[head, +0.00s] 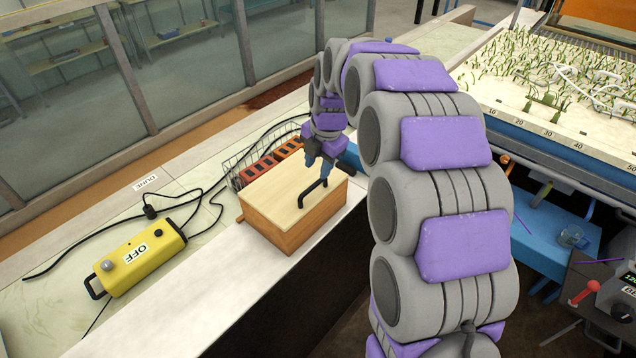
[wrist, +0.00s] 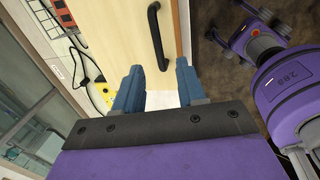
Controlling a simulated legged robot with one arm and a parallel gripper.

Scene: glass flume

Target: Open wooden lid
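The wooden box (head: 284,235) sits on the pale ledge, with its light wooden lid (head: 279,196) lying flat on top. A black handle (head: 313,193) stands on the lid near its right side; it also shows in the wrist view (wrist: 158,36). My gripper (head: 318,172) is over the far right part of the lid, close to the handle. In the wrist view my gripper's two blue fingers (wrist: 158,80) are spread apart with nothing between them. The handle's lower end lies just beyond the fingertips; whether they touch cannot be told.
A wire basket (head: 238,163) and an orange slotted block (head: 272,163) are beside the box's far side. A yellow control box (head: 138,262) marked OFF, with black cables, lies to the left. The ledge (head: 235,300) in front of the box is clear. A planted tray (head: 540,85) is at right.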

